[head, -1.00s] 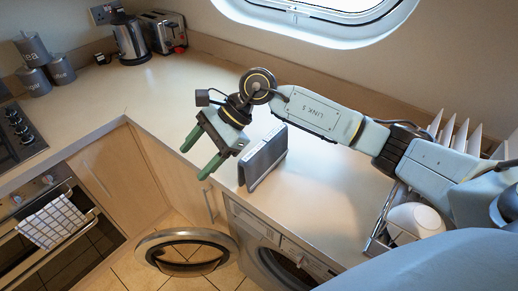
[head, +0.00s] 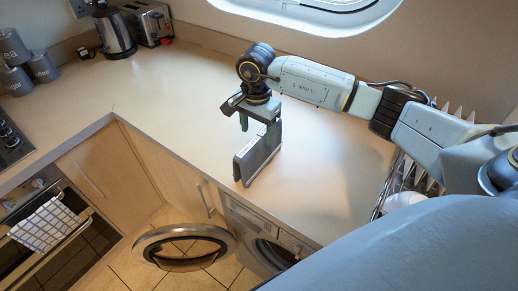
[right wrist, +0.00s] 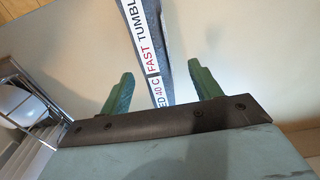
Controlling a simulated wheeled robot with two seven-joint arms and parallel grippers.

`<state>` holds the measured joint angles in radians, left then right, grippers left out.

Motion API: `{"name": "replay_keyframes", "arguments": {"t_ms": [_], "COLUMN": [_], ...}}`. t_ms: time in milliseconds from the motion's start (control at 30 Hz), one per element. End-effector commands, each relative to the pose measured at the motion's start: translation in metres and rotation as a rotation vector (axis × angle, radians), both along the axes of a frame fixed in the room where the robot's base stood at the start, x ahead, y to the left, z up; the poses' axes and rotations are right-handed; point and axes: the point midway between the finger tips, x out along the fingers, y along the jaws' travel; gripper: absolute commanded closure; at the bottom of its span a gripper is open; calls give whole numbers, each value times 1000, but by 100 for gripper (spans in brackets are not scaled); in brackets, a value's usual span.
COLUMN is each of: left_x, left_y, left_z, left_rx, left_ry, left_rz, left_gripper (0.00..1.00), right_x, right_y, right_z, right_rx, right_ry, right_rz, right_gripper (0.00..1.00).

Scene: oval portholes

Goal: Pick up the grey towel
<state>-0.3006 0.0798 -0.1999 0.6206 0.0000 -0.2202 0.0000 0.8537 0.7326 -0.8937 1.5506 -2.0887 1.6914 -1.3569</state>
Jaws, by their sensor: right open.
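The grey towel (head: 258,156) appears as a stiff, flat grey slab standing on edge on the counter near its front edge, above the washing machine. My right gripper (head: 257,130) is open and points down at the towel's upper edge. In the right wrist view, the open green fingers (right wrist: 160,77) lie to either side of the towel (right wrist: 169,45), whose white printed label runs between them. I cannot tell whether either finger touches it. My left gripper is not in view.
The washing machine's round door (head: 184,247) stands open below the counter (head: 185,105). A dish rack (head: 385,190) stands at the right. A kettle (head: 115,32), toaster (head: 148,22) and grey canisters (head: 14,47) are at the back left. A checked cloth (head: 44,223) hangs on the oven.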

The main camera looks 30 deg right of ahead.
Motion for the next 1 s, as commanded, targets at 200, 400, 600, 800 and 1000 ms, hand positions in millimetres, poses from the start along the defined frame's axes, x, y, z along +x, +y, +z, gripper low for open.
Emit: {"name": "replay_keyframes", "arguments": {"t_ms": [200,400,600,800,1000], "left_x": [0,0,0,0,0], "left_y": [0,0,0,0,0], "left_z": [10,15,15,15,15], "left_rx": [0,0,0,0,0], "left_ry": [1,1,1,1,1], "left_rz": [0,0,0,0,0], "left_gripper": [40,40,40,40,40], "right_x": [-7,-8,-7,-7,-7], "right_y": [-1,-2,-2,-2,-2], "right_z": [-22,-49,-54,-53,-53], "right_rx": [1,1,0,0,0], "right_ry": [6,2,-1,-1,-1], "right_rz": [-2,-2,0,0,-1], "right_gripper": [37,37,37,51,77]}}
